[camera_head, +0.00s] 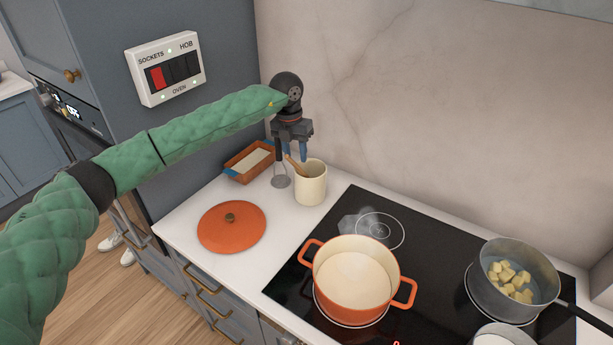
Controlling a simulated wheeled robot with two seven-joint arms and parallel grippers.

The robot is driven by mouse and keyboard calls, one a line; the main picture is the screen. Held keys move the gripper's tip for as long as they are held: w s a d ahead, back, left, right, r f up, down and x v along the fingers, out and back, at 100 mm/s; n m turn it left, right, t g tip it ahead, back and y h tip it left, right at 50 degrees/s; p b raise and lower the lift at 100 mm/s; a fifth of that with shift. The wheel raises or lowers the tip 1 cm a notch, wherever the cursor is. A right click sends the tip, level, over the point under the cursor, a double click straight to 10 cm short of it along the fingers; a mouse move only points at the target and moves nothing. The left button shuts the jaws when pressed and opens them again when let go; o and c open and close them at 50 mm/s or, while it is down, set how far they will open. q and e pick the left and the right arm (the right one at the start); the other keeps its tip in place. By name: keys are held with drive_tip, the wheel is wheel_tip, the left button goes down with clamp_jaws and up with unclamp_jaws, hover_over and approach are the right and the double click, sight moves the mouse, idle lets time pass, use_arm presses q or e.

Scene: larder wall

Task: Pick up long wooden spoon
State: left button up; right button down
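A wooden utensil (296,167), seemingly the long wooden spoon, leans out of a cream jar (311,186) on the white counter. Its lower part is hidden in the jar. I see no clear contact with the handle. A dark-handled utensil with a grey round end (281,181) shows just left of the jar; its upper end meets the gripper's outline. My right gripper is not in view.
An orange lid (231,226) lies on the counter, with a terracotta dish (248,161) behind it. On the black hob (290,283) stand an orange pot (353,280) and a grey pan (513,280) with yellow cubes. The marble wall (400,110) is close behind the jar.

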sight(294, 163)
use_arm(q)
drive_tip(key=shift+s+a+f, duration=0.1)
drive_tip(key=shift+f, duration=1.8)
clamp_jaws()
drive_tip(key=shift+r, duration=0.15)
